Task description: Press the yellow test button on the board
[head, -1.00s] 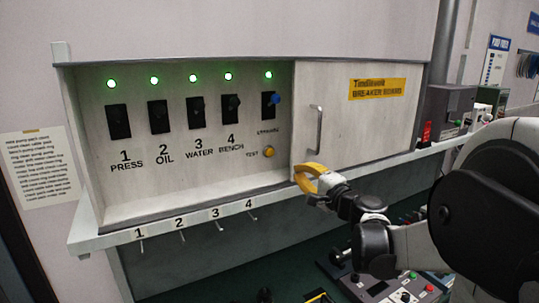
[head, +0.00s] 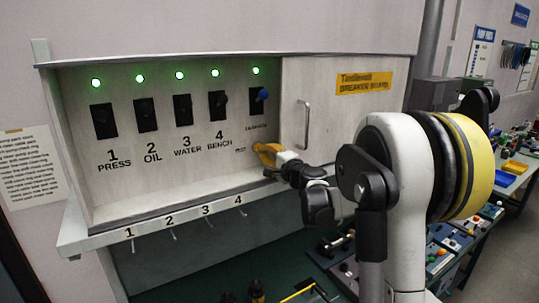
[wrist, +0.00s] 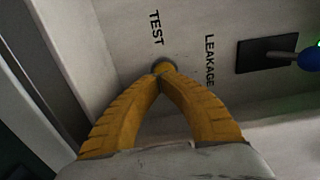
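The breaker board (head: 165,185) is a white recessed panel with a row of black switches and green lamps. My gripper (head: 262,149) has yellow fingers and is inside the recess at its right end. It hides the yellow test button in the head view. In the wrist view my fingertips (wrist: 159,76) are closed together right at the test button (wrist: 165,66), just below the word TEST. Only the upper part of the button's round base shows; I cannot tell whether the tips touch it or whether it is pressed in. The gripper holds nothing.
The leakage switch with a blue knob (head: 262,95) is above the gripper. A sliding door (head: 340,120) with a handle (head: 303,124) covers the right part. Numbered hooks hang under the front ledge (head: 150,228). A bench with tools lies below.

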